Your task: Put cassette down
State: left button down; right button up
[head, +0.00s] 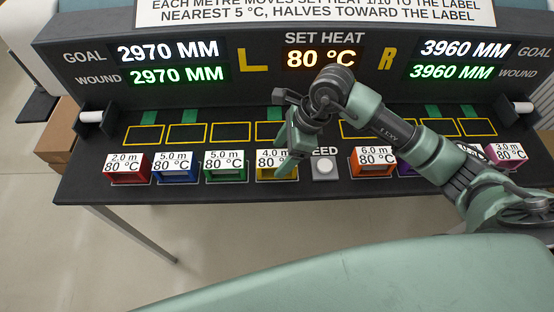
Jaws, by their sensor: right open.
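A row of coloured cassettes stands along the front of the dark console table. From the left they are a red cassette (128,176), a blue cassette (176,174), a green cassette (226,174) and a yellow cassette (270,173). Right of the button are an orange cassette (373,170), a purple one partly behind my arm, and a pink one (510,160). My right gripper (287,168) is open and points down at the right side of the yellow cassette. Its fingers partly cover that cassette; contact cannot be told. My left gripper is not in view.
Yellow-outlined slots (188,133) lie behind the cassettes, with green tabs beyond. A white round button (323,166) sits right of the yellow cassette. The display panel (210,95) rises at the back; GOAL and WOUND read equal on each side, set heat 80 °C.

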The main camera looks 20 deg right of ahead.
jog(key=b+v, duration=0.1)
jog(key=v, duration=0.7)
jog(key=shift+s+d+r, duration=0.1)
jog(key=shift+d+r, duration=0.05)
jog(key=shift+r, duration=0.15)
jog(key=shift+f, duration=0.1)
